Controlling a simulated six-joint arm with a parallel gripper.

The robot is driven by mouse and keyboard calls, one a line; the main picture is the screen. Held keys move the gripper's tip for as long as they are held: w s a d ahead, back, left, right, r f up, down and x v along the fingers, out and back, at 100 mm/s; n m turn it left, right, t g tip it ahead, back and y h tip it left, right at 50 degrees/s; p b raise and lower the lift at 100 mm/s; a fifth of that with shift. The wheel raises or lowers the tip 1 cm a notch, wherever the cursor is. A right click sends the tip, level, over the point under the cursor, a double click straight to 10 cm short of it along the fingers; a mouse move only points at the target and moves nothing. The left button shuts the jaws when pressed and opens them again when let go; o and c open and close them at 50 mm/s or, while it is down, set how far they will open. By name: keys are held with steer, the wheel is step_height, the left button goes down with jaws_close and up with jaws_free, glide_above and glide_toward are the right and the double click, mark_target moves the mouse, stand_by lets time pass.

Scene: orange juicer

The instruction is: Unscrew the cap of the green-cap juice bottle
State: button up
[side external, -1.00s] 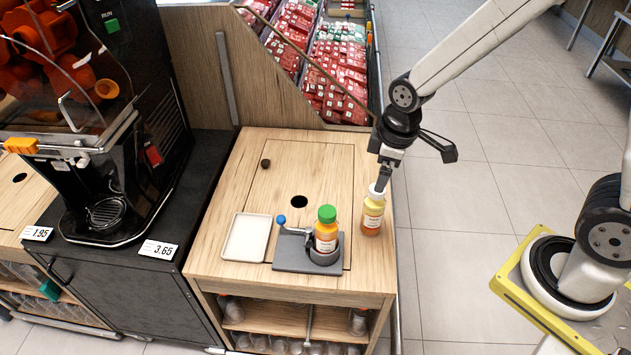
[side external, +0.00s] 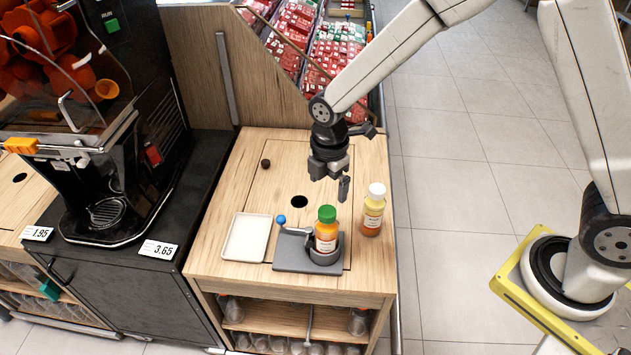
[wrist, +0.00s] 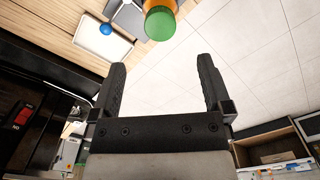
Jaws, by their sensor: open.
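The green-cap juice bottle (side external: 326,236) stands upright in the round cup of a grey clamp fixture (side external: 296,266) on the wooden counter. Its green cap (side external: 327,213) is on. The clamp has a lever with a blue knob (side external: 281,219) on its left. My gripper (side external: 330,187) is open and empty, above and slightly behind the bottle, apart from it. In the wrist view the green cap (wrist: 160,23) shows at the top, beyond the open fingers (wrist: 166,75). The blue knob (wrist: 106,29) also shows there.
A white-cap juice bottle (side external: 373,211) stands just right of the fixture. A pale empty tray (side external: 247,237) lies on the left. A round hole (side external: 299,202) and a small dark round piece (side external: 265,163) are on the counter. A black juicer (side external: 105,110) stands at the left.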

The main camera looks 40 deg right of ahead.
mark_target(327, 211)
steer(key=shift+f, duration=0.15)
steer(key=shift+f, duration=3.75)
jaws_close()
steer(key=n, duration=0.3)
steer(key=shift+n, duration=1.1)
